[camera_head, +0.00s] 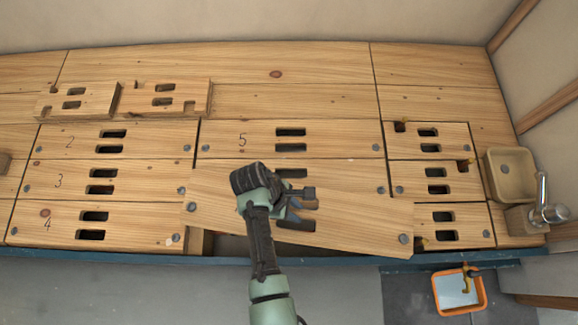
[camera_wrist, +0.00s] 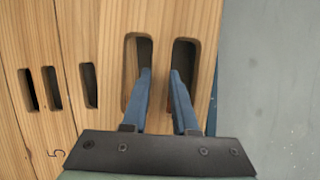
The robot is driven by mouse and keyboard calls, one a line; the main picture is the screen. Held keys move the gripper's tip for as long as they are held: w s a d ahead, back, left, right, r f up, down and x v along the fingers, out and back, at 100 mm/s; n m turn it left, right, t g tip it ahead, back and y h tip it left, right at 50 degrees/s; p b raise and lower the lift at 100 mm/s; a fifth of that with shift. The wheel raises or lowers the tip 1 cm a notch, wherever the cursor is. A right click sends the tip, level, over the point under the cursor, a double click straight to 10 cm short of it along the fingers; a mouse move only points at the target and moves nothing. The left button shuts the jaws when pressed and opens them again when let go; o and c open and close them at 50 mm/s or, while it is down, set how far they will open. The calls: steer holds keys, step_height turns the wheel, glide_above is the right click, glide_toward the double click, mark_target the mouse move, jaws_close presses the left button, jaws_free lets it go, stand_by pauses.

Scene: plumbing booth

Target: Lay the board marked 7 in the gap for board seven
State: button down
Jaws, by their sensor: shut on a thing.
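My gripper (camera_head: 292,200) is shut on a light wooden board (camera_head: 350,222) with two slots. In the wrist view my two blue fingers (camera_wrist: 160,78) reach into its slots, one each side of the strip between them. The board is skewed, its right end nearer the counter's front edge. It lies over the front middle row and partly covers the board behind it (camera_head: 335,171). A dark opening (camera_head: 232,245) shows under its front left edge. No number is visible on the held board; my arm hides part of it. I cannot tell whether it touches what is below.
Boards marked 2, 3 and 4 (camera_head: 130,226) lie to the left, board 5 (camera_head: 345,137) behind. Two loose boards (camera_head: 185,97) rest at the back left. A wooden basin (camera_head: 510,172) and metal tap (camera_head: 545,205) stand at right. An orange tray (camera_head: 455,307) is on the floor.

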step_height(320, 180, down, 7)
steer(key=s+a+n+b, duration=0.1)
steer(key=s+b, duration=0.1)
steer(key=b, duration=0.4)
steer(key=shift+s+a+n+t, duration=0.2)
steer(key=shift+a+n+t, duration=0.1)
steer(key=shift+n, duration=0.1)
steer(key=shift+p, duration=0.6)
stand_by(0.6)
steer(key=shift+f, duration=0.35)
steer(key=shift+f+b, duration=0.35)
steer(key=shift+f, duration=0.35)
steer(key=shift+f+b, duration=0.35)
steer(key=shift+f, duration=0.45)
stand_by(1.0)
